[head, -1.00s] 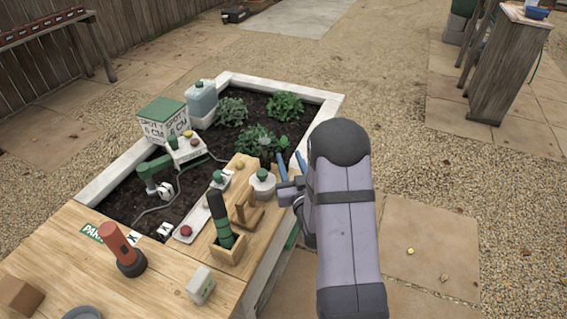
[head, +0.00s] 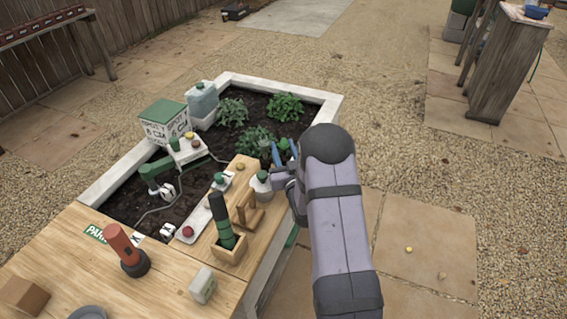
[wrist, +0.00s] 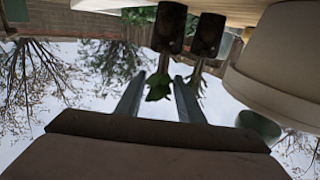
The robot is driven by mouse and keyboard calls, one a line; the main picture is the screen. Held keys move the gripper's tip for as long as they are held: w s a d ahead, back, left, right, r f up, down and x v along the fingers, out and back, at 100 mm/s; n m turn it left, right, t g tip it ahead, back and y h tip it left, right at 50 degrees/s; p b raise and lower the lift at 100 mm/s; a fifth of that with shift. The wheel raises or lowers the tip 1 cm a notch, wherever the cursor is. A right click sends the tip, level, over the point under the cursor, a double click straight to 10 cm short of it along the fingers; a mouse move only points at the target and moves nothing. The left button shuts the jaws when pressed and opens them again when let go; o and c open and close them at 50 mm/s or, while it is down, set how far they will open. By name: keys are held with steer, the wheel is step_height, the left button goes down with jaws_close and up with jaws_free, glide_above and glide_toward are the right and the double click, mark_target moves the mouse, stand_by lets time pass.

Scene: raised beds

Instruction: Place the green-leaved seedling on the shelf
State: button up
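The green-leaved seedling (wrist: 158,88) shows in the wrist view, which is upside down, with a dark root plug against a pale wooden surface. A second seedling (wrist: 198,82) with duller, narrow leaves and a similar dark plug stands close to its right in that view. My gripper (wrist: 160,78) is open, with one finger on each side of the green leaves in the picture; I cannot tell how far beyond the fingertips the plug is. In the head view my gripper (head: 284,153) is at the bed's right edge, and the seedlings are mostly hidden there. A likely shelf (head: 44,30) stands by the fence.
A wooden block holder (head: 247,213) and a green-handled tool (head: 222,220) stand on the bench.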

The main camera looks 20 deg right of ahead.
jaws_close()
steer(key=shift+r, duration=0.1)
steer(key=shift+r+b, duration=0.45)
steer(key=shift+r, duration=4.5)
